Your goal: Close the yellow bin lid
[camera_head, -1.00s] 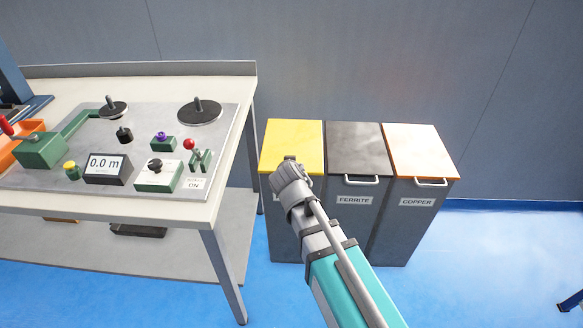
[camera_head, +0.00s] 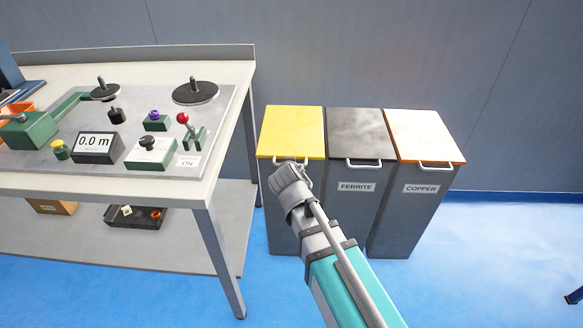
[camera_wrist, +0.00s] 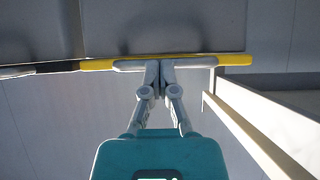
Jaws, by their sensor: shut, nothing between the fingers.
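The yellow lid (camera_head: 291,130) lies flat on the left-most grey bin (camera_head: 283,228) in the head view and looks closed. My gripper (camera_head: 288,172) is at the front edge of this lid and hides part of the bin's front, including any label. A bit of the lid's pale handle shows beside it. In the wrist view, the yellow lid edge (camera_wrist: 234,60) and the pale handle (camera_wrist: 130,66) run across the upper part. The shut, empty fingertips (camera_wrist: 159,70) overlap the handle; I cannot tell whether they touch it.
The ferrite bin with its dark lid (camera_head: 360,133) and the copper bin with its orange-white lid (camera_head: 425,135) stand close on the right. A workbench (camera_head: 215,185) with winder controls stands on the left. Blue floor (camera_head: 480,260) is free at the right front.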

